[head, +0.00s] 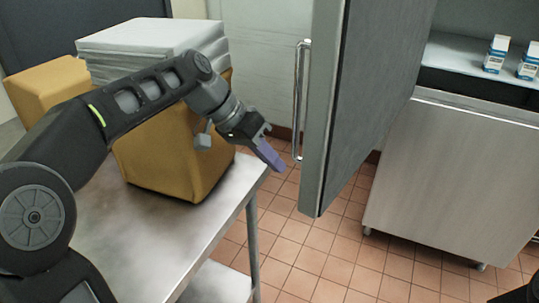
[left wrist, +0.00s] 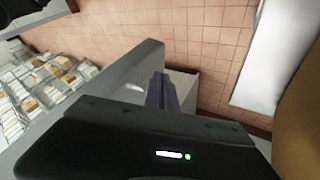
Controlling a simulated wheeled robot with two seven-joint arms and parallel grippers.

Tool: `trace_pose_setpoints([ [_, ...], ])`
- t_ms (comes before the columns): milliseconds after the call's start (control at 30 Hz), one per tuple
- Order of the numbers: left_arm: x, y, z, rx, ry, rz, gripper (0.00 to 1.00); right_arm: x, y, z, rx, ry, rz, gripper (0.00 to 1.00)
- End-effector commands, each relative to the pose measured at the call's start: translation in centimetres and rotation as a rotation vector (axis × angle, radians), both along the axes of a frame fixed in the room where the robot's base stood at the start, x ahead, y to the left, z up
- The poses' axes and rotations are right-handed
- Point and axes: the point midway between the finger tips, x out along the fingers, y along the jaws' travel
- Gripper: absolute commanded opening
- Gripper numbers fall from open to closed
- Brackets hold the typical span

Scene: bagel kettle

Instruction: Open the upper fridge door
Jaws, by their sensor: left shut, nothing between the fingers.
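The upper fridge door (head: 375,95) stands open in the middle of the head view, seen nearly edge-on with its dark inner side facing right. Its long vertical metal handle (head: 300,100) is on the left face. My left gripper (head: 272,157) is shut and empty, just left of the handle's lower end, with a gap in the picture. In the left wrist view the shut purple fingers (left wrist: 162,93) appear against the door's grey edge (left wrist: 135,68). Whether they touch the door is unclear.
At right, a shelf (head: 455,55) holds white-blue cartons (head: 496,54) above a closed steel front (head: 455,175). Tiled floor (head: 300,250) is clear below the door.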

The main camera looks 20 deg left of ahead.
Motion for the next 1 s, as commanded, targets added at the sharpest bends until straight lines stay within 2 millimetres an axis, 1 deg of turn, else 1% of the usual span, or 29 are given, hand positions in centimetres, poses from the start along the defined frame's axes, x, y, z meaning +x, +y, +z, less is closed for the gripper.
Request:
trace_pose_setpoints([
  [200, 0.8, -2.2, -3.0, 0.0, 0.003, -0.003, 0.0, 0.0, 0.0, 0.4, 0.0, 0.0, 0.0, 0.0],
  [400, 1.4, -3.4, -4.8, 0.0, 0.001, -0.001, 0.0, 0.0, 0.0, 0.7, 0.0, 0.001, 0.0, 0.0],
  [533, 1.5, -3.7, -5.2, 0.0, 0.0, 0.0, 0.0, 0.0, 0.0, 0.7, 0.0, 0.001, 0.0, 0.0],
  [867, 1.5, -3.8, -5.3, 0.0, -0.001, -0.001, 0.0, 0.0, 0.0, 0.6, 0.0, 0.001, 0.0, 0.0],
  [967, 1.3, -4.8, -5.3, 0.001, -0.001, -0.004, 0.0, 0.0, 0.0, 0.3, 0.0, 0.0, 0.0, 0.0],
  [1000, 1.1, -5.5, -5.3, 0.0, -0.001, -0.006, 0.0, 0.0, 0.0, 0.2, 0.0, 0.0, 0.0, 0.0],
])
